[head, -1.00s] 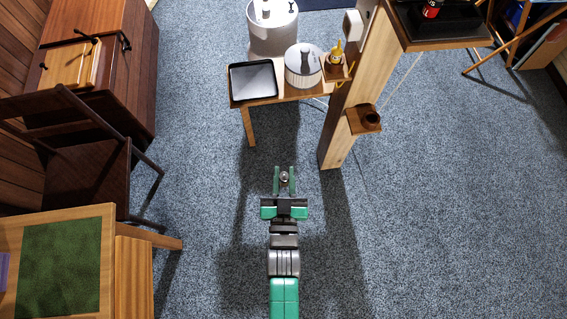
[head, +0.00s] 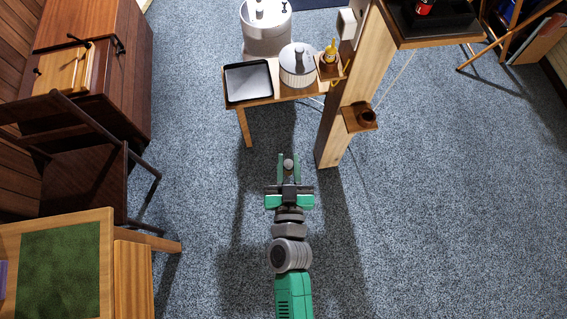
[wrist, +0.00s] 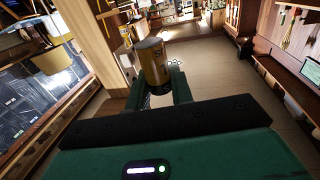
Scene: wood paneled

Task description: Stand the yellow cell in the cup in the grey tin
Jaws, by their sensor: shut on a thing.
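My gripper (head: 288,168) is shut on the yellow cell, over open carpet in front of the small table. In the head view only the cell's grey end (head: 288,164) shows between the green fingers. In the wrist view the yellow cell (wrist: 153,64) stands between the fingers, with dark lettering on its side. A dark-rimmed tray with a grey floor (head: 249,82) lies on the table; no cup shows in it. A ribbed grey pot with a lid (head: 298,68) stands beside it. A brown cup (head: 367,115) sits on a post bracket. I cannot tell which vessel is the grey tin.
A wooden post (head: 345,110) rises right of the table, with a shelf (head: 440,35) at its top. A large white canister (head: 266,30) stands behind the table. A chair (head: 75,165) and a green-topped desk (head: 60,265) are at the left. The carpet between is clear.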

